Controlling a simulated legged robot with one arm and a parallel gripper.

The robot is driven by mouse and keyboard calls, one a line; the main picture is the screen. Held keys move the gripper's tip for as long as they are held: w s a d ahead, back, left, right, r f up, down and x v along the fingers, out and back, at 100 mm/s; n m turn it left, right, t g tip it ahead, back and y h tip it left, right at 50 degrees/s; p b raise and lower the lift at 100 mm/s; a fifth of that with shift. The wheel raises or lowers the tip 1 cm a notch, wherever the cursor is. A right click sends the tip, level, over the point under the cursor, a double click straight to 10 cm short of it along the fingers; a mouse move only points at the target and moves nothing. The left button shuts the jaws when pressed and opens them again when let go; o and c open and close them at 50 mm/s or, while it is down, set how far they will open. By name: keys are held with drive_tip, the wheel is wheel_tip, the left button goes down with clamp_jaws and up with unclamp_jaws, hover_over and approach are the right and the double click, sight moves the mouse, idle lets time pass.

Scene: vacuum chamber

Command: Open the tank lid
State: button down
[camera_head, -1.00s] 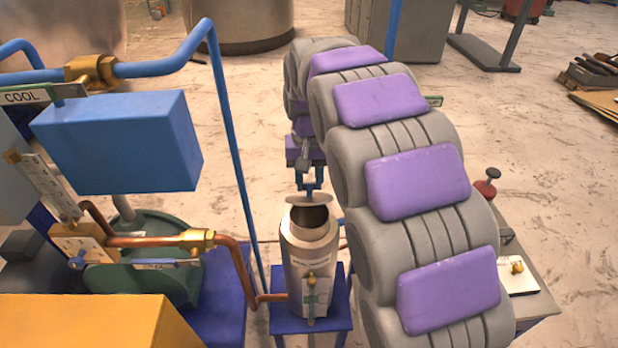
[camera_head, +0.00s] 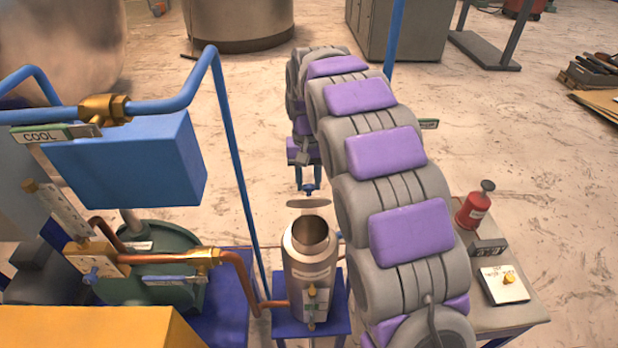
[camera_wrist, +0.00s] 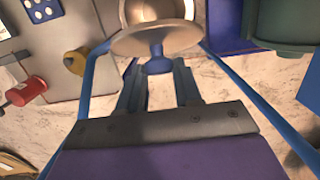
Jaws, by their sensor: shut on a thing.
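The tank (camera_head: 310,275) is a small metal cylinder standing upright on a blue stand, and its round mouth is uncovered. The tank lid (camera_head: 308,203) is a thin disc hanging level just above and behind the mouth, clear of the rim. My gripper (camera_head: 308,187) is above the lid, shut on its blue knob. In the wrist view, my gripper (camera_wrist: 158,68) has its two fingers either side of the knob. The lid (camera_wrist: 150,42) covers part of the tank (camera_wrist: 158,10) there.
Copper and blue pipes (camera_head: 235,150) and a blue box (camera_head: 125,165) stand close to the left of the tank. Open floor lies behind.

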drive_tip(key=shift+w+f+p, duration=0.25)
drive_tip(key=shift+w+p, duration=0.35)
drive_tip(key=shift+w, duration=0.25)
drive_tip(key=shift+w+f+p, duration=0.25)
drive_tip(key=shift+w+p, duration=0.3)
drive_tip(key=shift+w, duration=0.35)
drive_tip(key=shift+w+f+p, duration=0.25)
drive_tip(key=shift+w+p, duration=0.35)
drive_tip(key=shift+w, duration=0.25)
drive_tip(key=c, duration=0.9)
unclamp_jaws()
drive_tip(key=shift+w+a, duration=0.1)
drive_tip(key=shift+w, duration=0.05)
drive_tip(key=shift+o, duration=0.6)
drive_tip(key=shift+r, duration=0.1)
